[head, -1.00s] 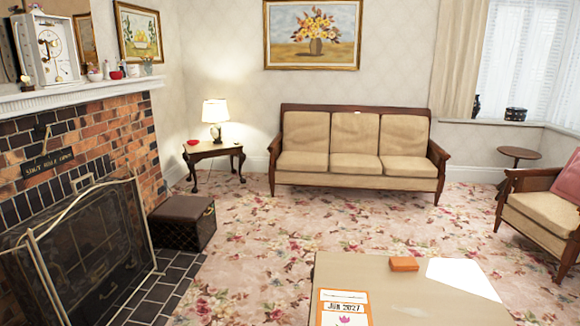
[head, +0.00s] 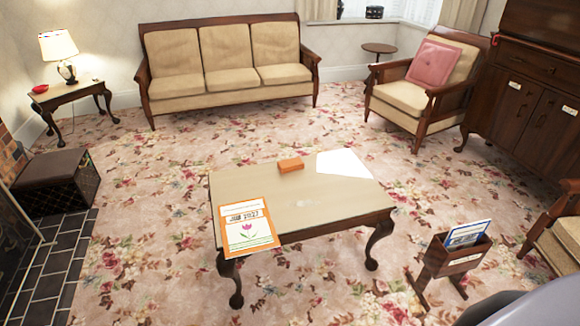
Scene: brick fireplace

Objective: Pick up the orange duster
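An orange block-shaped object (head: 291,165), which looks like the orange duster, lies on the wooden coffee table (head: 300,208) near its far edge. It sits just left of a white sheet (head: 343,164) on the same table. An orange-bordered calendar page with a pink tulip (head: 247,224) lies at the table's near left corner, partly over the edge. Neither of my grippers shows in the head view.
A magazine rack (head: 452,262) stands right of the table, and an armchair (head: 425,92) is behind it to the right. A sofa (head: 228,70) is at the back wall. A dark box stool (head: 57,180) is at left.

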